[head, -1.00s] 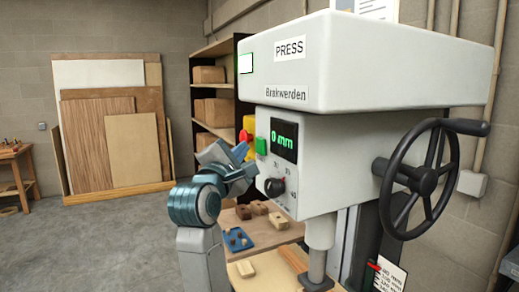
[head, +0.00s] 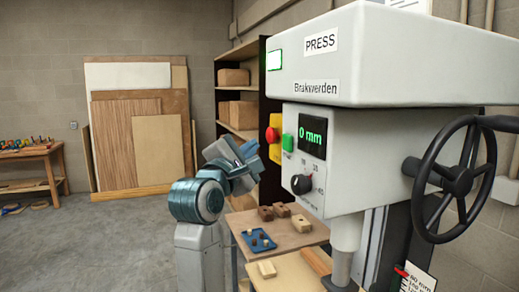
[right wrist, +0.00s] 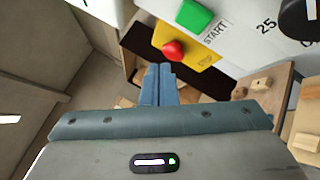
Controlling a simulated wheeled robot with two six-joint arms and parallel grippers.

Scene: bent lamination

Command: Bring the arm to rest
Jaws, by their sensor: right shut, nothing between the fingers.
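My right gripper (head: 246,152) is raised in front of the press (head: 356,165), left of its control panel, with its arm coming up from below. In the right wrist view its two blue-grey fingers (right wrist: 157,84) lie together, shut and empty. Beyond the fingertips, that view shows the red button (right wrist: 173,50) on its yellow plate and the green START button (right wrist: 194,18). The fingers appear apart from both buttons. In the head view the press display (head: 312,136) reads 0 mm. My left gripper is not in view.
A table (head: 290,238) below holds a blue tray (head: 259,240) and several wooden blocks. The press handwheel (head: 462,180) stands out at right. A shelf (head: 240,135) and wooden boards (head: 140,128) stand behind. A workbench (head: 30,170) is at far left; the floor between is clear.

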